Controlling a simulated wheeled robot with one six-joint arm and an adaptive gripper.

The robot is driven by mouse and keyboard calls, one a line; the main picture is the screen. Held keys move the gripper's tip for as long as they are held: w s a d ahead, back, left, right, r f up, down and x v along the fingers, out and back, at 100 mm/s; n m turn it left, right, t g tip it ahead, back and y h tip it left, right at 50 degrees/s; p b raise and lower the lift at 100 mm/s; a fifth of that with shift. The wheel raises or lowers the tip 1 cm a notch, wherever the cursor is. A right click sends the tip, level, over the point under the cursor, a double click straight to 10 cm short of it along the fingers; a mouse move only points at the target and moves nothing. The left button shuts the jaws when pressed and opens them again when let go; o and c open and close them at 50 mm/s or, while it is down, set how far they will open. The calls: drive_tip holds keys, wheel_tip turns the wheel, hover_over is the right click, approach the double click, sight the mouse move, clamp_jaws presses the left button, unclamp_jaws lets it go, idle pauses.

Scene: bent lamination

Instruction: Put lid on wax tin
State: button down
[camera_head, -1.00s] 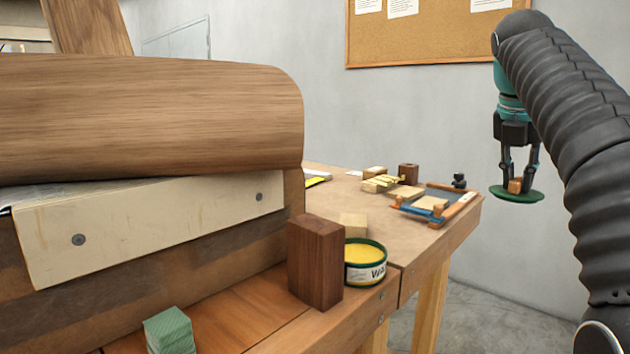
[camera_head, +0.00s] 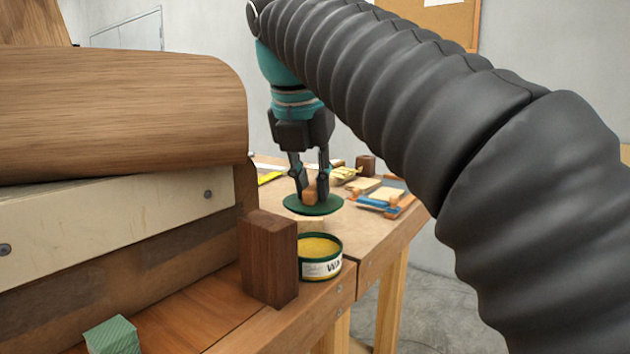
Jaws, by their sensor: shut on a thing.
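The wax tin (camera_head: 321,269) stands open on the bench, with yellow wax showing inside its dark green rim and a white label on its side. My gripper (camera_head: 309,194) is shut on the wooden knob of the green lid (camera_head: 314,208). It holds the lid about level in the air, above the tin in the picture and apart from it. How far the lid is behind or in front of the tin is hard to tell.
A dark wooden block (camera_head: 268,259) stands against the tin's left side in the picture. A large bent wood piece (camera_head: 120,115) fills the left. A green block (camera_head: 112,335) lies at the front. Tools and wood pieces (camera_head: 380,195) lie farther back.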

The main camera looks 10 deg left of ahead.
sight(311, 204)
drive_tip(key=shift+f+b, duration=1.95)
drive_tip(key=shift+f, duration=0.65)
drive_tip(key=shift+p, duration=1.05)
idle(0.3)
drive_tip(key=shift+f, duration=0.75)
idle(1.5)
drive_tip(key=c, duration=0.6)
unclamp_jaws()
